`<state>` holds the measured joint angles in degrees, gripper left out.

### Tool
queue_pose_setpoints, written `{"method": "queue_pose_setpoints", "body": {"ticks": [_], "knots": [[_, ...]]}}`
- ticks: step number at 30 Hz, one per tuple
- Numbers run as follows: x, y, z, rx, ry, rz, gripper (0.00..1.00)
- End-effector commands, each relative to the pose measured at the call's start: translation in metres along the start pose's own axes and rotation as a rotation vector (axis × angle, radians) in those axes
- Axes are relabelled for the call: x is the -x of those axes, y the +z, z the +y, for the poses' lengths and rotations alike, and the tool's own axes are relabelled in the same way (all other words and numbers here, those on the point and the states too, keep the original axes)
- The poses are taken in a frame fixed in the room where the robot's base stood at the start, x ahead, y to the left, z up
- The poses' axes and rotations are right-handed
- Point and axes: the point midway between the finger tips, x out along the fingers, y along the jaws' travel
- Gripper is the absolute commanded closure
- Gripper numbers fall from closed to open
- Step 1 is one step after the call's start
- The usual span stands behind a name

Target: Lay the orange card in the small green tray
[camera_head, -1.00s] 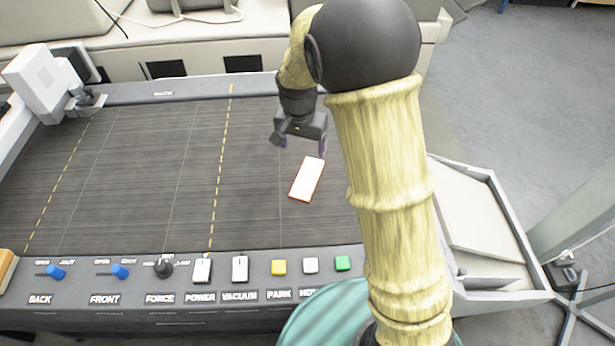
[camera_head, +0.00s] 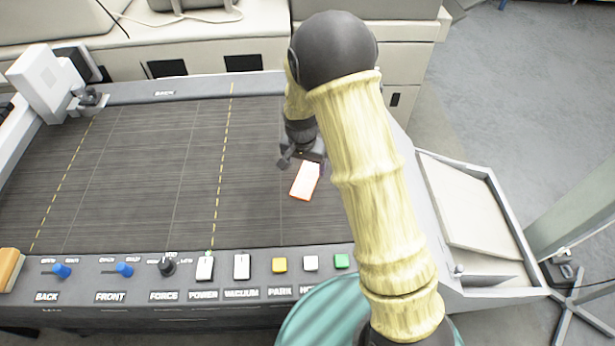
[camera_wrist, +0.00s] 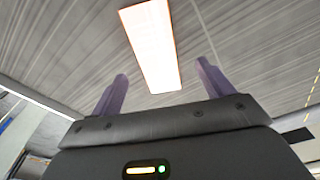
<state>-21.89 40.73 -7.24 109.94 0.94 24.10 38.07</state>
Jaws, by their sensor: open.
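The orange card (camera_head: 305,180) lies flat on the dark bed of the machine, right of the dashed yellow line. It looks pale with an orange edge. My gripper (camera_head: 300,163) is open and empty, just behind the card and close to its far end in the head view. No small green tray shows in either view.
The control panel (camera_head: 190,280) with knobs and buttons runs along the front of the bed (camera_head: 150,180). A white carriage (camera_head: 45,80) stands at the left. A pale side bin (camera_head: 470,205) is at the right. The bed's middle is clear.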

Motion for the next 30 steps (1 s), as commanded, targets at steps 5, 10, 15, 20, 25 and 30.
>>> {"method": "queue_pose_setpoints", "body": {"ticks": [5,10,15,20,25,30], "knots": [[-0.018,0.000,0.005,-0.001,0.004,-0.004,0.20],[-0.039,0.000,0.005,0.001,0.002,-0.003,0.20],[-0.047,0.000,0.005,0.001,0.001,-0.001,0.20],[-0.047,0.000,0.005,0.000,0.000,0.000,0.20],[-0.047,0.000,0.005,0.000,0.000,-0.001,0.20],[-0.047,0.000,0.005,0.000,0.000,-0.001,0.24]]}}
